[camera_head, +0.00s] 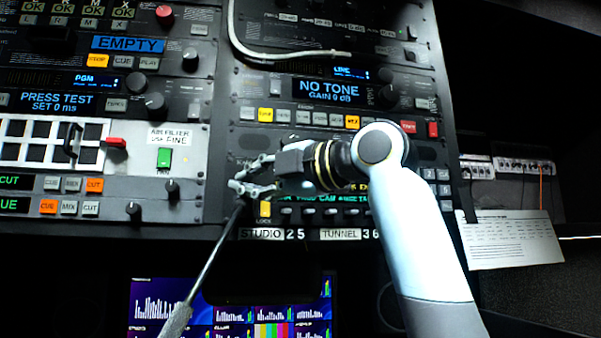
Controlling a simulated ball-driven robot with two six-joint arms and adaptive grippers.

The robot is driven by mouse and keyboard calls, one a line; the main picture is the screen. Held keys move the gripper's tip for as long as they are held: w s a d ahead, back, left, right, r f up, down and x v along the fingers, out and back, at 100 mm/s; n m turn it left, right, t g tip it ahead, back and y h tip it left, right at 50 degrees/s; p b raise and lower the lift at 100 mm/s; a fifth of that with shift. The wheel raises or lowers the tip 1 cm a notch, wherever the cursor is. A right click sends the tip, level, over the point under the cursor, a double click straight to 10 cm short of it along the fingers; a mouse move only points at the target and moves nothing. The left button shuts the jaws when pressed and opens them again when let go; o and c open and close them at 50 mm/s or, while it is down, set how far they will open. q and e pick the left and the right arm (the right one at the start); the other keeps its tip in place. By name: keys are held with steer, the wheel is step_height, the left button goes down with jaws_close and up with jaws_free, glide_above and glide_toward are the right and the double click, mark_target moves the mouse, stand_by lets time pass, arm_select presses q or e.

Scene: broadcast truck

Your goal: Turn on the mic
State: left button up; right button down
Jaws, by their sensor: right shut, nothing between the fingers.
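My right gripper (236,187) reaches in from the right, its fingers shut and empty at the left edge of the intercom-like panel (238,140). The fingertips point left, close to the upper end of a thin grey rod (213,248). I cannot tell whether they touch it. The rod slopes down left to a thicker ribbed end (177,321), which looks like a gooseneck microphone. A yellow button (265,208) labelled LOCK is just below the gripper. The gripper and wrist hide part of the panel's lower rows. No control clearly labelled as a mic switch is readable. My left gripper is out of view.
A pale bent tube (290,54) crosses the upper rack. A lit monitor (235,312) sits below. A paper sheet (515,239) hangs at right.

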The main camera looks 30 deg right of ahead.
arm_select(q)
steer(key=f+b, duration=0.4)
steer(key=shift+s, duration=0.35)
arm_select(e)
steer(key=v, duration=1)
steer(key=shift+f, duration=0.45)
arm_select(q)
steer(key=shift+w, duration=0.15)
